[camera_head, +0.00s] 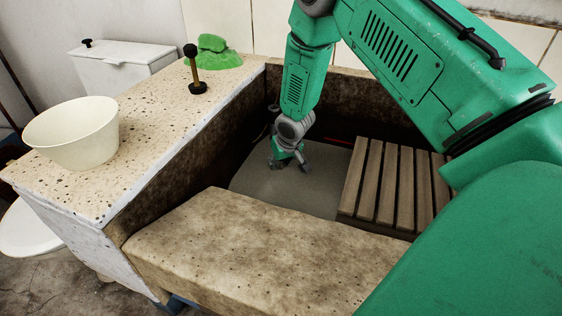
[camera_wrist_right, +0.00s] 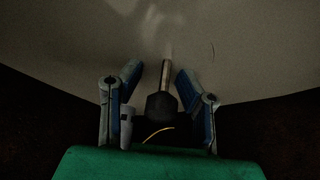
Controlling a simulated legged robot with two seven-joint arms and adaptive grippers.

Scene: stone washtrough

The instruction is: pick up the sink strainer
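My right gripper (camera_head: 288,161) is down inside the stone trough, close above its grey floor (camera_head: 265,190). In the right wrist view its two fingers (camera_wrist_right: 158,78) stand apart. Between them shows a dark knob (camera_wrist_right: 161,106) with a short metal stem (camera_wrist_right: 166,74), apparently the sink strainer's handle. I see gaps between the fingers and the stem, so the gripper looks open. The lower part of the strainer is not clear in the dim, blurred wrist view. In the head view the gripper hides it. My left gripper is not in view.
A slatted wooden rack (camera_head: 386,180) lies at the trough's right side. The thick front wall (camera_head: 262,246) and left ledge (camera_head: 120,130) bound the trough. On the ledge are a cream bowl (camera_head: 74,140), a black-knobbed brass rod (camera_head: 195,75) and a green cloth-like lump (camera_head: 215,52).

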